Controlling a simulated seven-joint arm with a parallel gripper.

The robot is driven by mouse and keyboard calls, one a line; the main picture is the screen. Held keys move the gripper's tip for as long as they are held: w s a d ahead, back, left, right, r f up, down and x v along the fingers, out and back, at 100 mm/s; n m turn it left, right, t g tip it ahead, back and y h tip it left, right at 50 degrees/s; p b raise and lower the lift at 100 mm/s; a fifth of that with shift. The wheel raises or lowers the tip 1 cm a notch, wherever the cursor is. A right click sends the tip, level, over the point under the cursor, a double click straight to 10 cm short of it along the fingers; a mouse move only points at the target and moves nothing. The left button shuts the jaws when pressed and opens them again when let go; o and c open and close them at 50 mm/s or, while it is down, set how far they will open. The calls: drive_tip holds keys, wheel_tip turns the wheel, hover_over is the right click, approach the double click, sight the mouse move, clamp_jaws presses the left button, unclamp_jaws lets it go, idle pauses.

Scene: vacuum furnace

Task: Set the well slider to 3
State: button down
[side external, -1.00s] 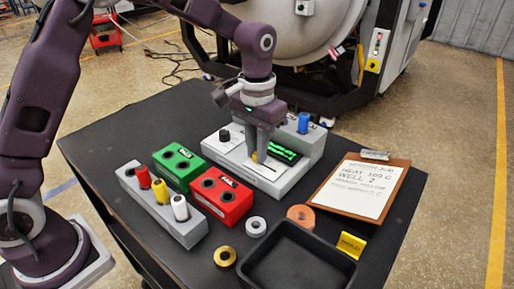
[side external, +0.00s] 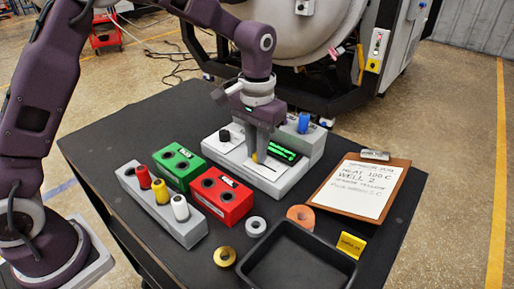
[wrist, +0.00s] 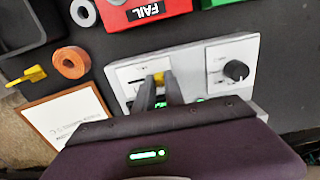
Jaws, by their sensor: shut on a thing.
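The well slider's yellow knob (side external: 255,157) sits on the white panel of the grey control box (side external: 270,186). It also shows in the wrist view (wrist: 159,78) between my fingertips. My gripper (side external: 257,153) points down over the panel and is shut on the knob. The fingers hide most of the slider's track, and I cannot read which mark the knob stands at. A green lit display (side external: 285,154) is just right of the fingers. A black dial (wrist: 236,70) is on the box's other panel.
A black tray (side external: 290,262), yellow tag (side external: 351,245) and copper ring (side external: 300,216) are in front. Red (side external: 224,201) and green (side external: 178,166) blocks and a grey rack (side external: 150,208) stand left.

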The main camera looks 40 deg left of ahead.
sight(276, 172)
drive_tip(key=shift+d+r, duration=0.1)
drive_tip(key=shift+d, duration=2.6)
drive_tip(key=c, duration=1.4)
unclamp_jaws()
wheel_tip(276, 172, up, 7)
drive_tip(key=shift+a+r, duration=0.1)
